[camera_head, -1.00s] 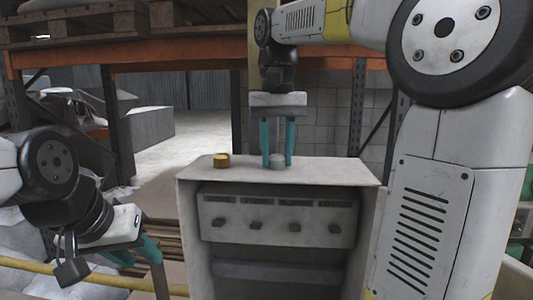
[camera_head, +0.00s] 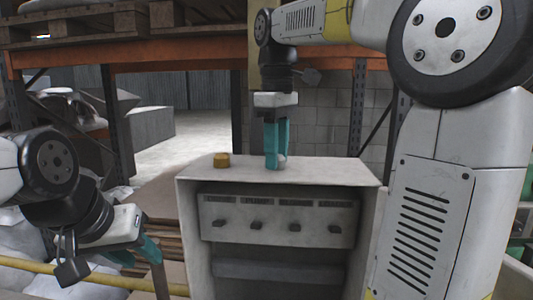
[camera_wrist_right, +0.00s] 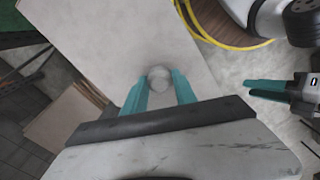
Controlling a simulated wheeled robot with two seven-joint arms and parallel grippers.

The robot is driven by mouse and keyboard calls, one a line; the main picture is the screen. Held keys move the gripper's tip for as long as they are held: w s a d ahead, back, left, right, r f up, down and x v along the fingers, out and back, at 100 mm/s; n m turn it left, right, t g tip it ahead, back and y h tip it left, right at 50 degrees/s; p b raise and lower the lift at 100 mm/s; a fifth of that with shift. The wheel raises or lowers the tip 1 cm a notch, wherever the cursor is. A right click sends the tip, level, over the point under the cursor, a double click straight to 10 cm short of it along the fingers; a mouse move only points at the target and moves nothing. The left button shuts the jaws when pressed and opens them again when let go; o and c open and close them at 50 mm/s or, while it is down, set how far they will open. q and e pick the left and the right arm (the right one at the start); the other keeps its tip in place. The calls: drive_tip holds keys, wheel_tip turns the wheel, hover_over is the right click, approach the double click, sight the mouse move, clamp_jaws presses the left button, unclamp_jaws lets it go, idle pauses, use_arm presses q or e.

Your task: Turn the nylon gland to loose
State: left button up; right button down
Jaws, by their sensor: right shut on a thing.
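The pale grey nylon gland (camera_head: 282,161) stands on top of a grey metal box (camera_head: 330,172). My right gripper (camera_head: 273,166) points straight down at the gland, with its teal fingers shut on it and partly hiding it in the head view. In the right wrist view the round top of the gland (camera_wrist_right: 159,78) shows between the two fingertips. My left gripper (camera_head: 138,254) is at the lower left, away from the box, with its teal fingers apart and empty. It also shows at the right edge of the right wrist view (camera_wrist_right: 262,90).
Several dark knobs (camera_head: 256,226) line the box front. Orange-beamed shelving (camera_head: 180,58) stands behind. The space above the box's left side is clear.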

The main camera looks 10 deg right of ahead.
drive_tip(key=n, duration=0.3)
drive_tip(key=shift+n, duration=2.2)
drive_tip(key=c, duration=1)
unclamp_jaws()
wheel_tip(320, 180, up, 8)
drive_tip(key=shift+f, duration=0.1)
